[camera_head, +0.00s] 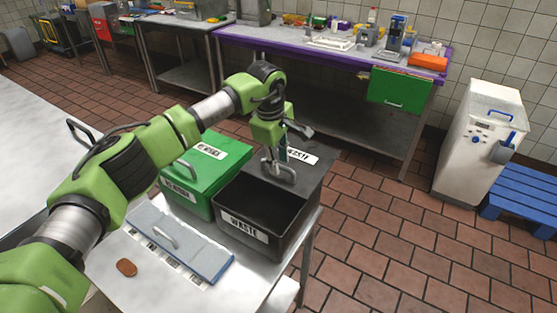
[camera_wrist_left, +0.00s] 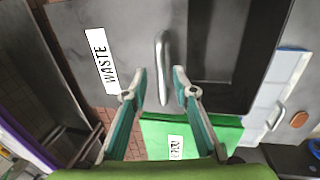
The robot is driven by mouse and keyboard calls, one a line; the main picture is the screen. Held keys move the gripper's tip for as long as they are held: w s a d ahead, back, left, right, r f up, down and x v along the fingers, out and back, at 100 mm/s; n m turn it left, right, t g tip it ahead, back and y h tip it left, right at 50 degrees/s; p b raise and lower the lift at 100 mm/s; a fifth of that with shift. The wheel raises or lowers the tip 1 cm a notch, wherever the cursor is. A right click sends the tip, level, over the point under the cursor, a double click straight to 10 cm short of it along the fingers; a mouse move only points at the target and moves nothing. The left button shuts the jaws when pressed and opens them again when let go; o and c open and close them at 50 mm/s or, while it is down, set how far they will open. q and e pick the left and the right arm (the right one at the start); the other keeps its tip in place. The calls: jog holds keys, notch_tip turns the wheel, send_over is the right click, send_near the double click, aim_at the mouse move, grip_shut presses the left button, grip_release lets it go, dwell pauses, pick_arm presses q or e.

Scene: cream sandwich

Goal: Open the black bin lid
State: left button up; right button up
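The black bin (camera_head: 290,234) with a white WASTE label stands on the metal table, its front part open and its dark inside showing. Its dark lid (camera_head: 312,172) lies at the back of the bin, with a WASTE label and a grey bar handle. In the left wrist view the lid (camera_wrist_left: 127,35), the handle (camera_wrist_left: 162,66) and the bin's dark opening (camera_wrist_left: 222,55) show. My left gripper (camera_wrist_left: 158,92) is open, its fingers on either side of the handle's near end, with gaps showing. It also shows in the head view (camera_head: 279,170). My right gripper is not in view.
A green bin (camera_head: 195,187) stands left of the black bin, closed. A blue-grey lidded container (camera_head: 180,245) and a brown oval item (camera_head: 126,267) are in front. A cluttered purple-edged bench (camera_head: 290,42) stands behind.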

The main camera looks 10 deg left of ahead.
pick_arm(q)
notch_tip(320, 180, up, 12)
jog(key=s, duration=0.2)
jog(key=shift+a, duration=0.45)
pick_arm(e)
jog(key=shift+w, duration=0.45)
pick_arm(q)
jog(key=shift+s+f, duration=0.1)
jog(key=shift+f, duration=0.05)
